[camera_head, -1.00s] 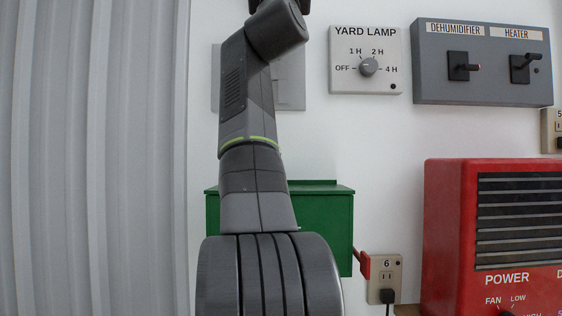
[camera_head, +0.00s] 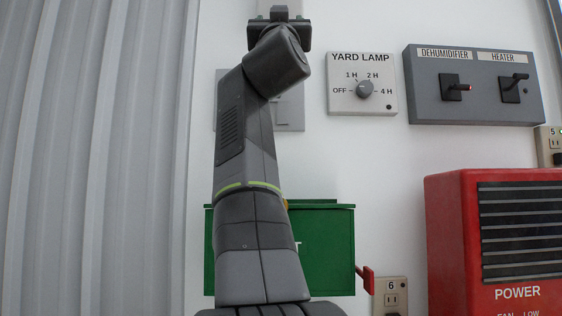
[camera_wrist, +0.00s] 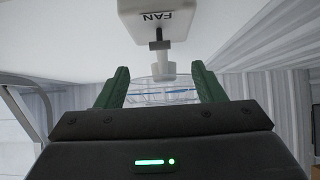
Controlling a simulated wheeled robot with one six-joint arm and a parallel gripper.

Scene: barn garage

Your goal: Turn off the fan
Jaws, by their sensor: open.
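A white box labelled FAN (camera_wrist: 160,15) shows upside down at the top of the wrist view. A short dark stem and a pale knob-like piece (camera_wrist: 162,70) stick out from it toward my gripper. My gripper (camera_wrist: 160,66) is open, with its green fingers on either side of the pale piece in the picture. I cannot tell whether they touch it. A round wire cage with blue parts (camera_wrist: 160,92), perhaps the fan, shows behind, between the fingers. In the head view my gripper (camera_head: 278,15) is at the top edge, in front of a pale fixture.
A yard lamp dial (camera_head: 364,88) and a dehumidifier and heater switch panel (camera_head: 473,110) are on the wall to the right. A green box (camera_head: 328,245) with a red lever is behind my arm. A red heater (camera_head: 450,235) stands at lower right.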

